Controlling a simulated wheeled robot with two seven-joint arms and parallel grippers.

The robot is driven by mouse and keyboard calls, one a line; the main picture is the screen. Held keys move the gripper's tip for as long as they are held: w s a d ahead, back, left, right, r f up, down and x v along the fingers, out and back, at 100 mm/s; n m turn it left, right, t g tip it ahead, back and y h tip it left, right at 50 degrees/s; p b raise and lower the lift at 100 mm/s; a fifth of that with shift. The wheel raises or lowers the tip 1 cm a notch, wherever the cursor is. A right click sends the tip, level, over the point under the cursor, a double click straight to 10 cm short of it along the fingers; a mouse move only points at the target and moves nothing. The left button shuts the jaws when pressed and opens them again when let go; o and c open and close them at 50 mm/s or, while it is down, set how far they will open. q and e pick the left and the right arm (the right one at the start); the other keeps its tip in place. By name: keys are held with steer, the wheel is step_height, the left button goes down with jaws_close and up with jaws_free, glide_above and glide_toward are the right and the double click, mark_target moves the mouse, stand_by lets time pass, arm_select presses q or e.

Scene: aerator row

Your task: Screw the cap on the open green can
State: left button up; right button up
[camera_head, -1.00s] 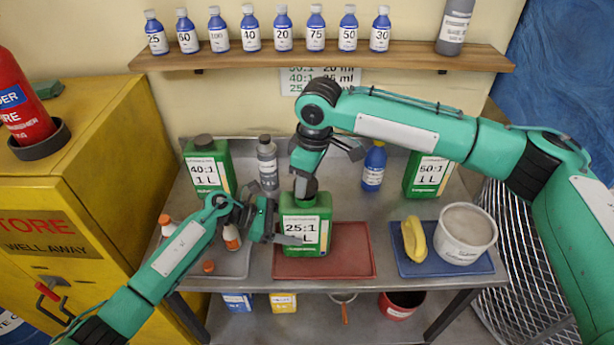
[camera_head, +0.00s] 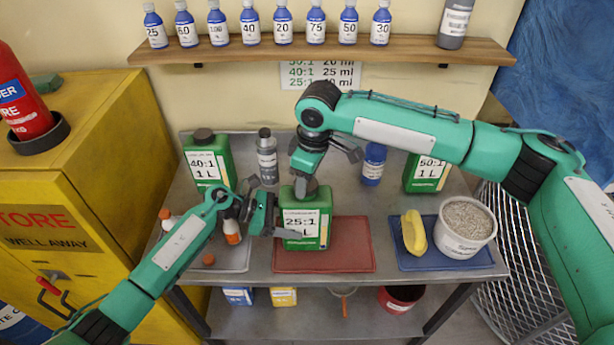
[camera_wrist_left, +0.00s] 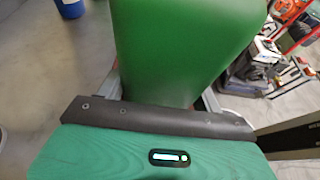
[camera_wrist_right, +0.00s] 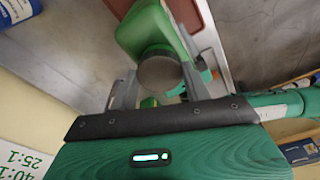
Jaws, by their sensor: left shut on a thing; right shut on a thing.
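The green can labelled 25:1 (camera_head: 305,222) stands upright at the left end of the red tray. My left gripper (camera_head: 287,233) is shut on its body from the left; the can's green side (camera_wrist_left: 185,45) fills the middle of the left wrist view. My right gripper (camera_head: 303,187) points down over the can's neck, shut on the dark cap. The round cap top (camera_wrist_right: 160,72) shows between its fingers in the right wrist view, above the can's top. The cap sits at the neck; the thread is hidden, so I cannot tell how tight it is.
Green cans labelled 40:1 (camera_head: 208,160) and 50:1 (camera_head: 428,172) stand at the back. A grey bottle (camera_head: 267,158) and a blue bottle (camera_head: 373,164) stand between them. A blue tray (camera_head: 470,262) holds a yellow object (camera_head: 413,233) and a tub (camera_head: 465,228). The red tray's right side (camera_head: 350,245) is clear.

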steer(key=shift+f, duration=0.4)
arm_select(q)
steer(key=c, duration=0.5)
arm_select(e)
steer(key=m, duration=0.3)
steer(key=shift+a+f, duration=0.1)
steer(key=m, duration=0.4)
steer(key=shift+s+m+t+h, duration=0.1)
steer(key=shift+m+t+h, duration=0.2)
steer(key=shift+m, duration=0.1)
steer(key=m, duration=0.6)
steer(key=shift+a+m+h, duration=0.15)
steer(key=shift+m+h, duration=0.15)
steer(key=shift+h, duration=0.1)
steer(key=m, duration=0.5)
steer(key=shift+h, duration=0.3)
steer(key=m, duration=0.6)
steer(key=shift+m+h, duration=0.3)
steer(key=shift+m, duration=0.1)
steer(key=m, duration=0.4)
steer(key=m+g, duration=0.1)
steer(key=m, duration=0.1)
steer(key=shift+w, duration=0.25)
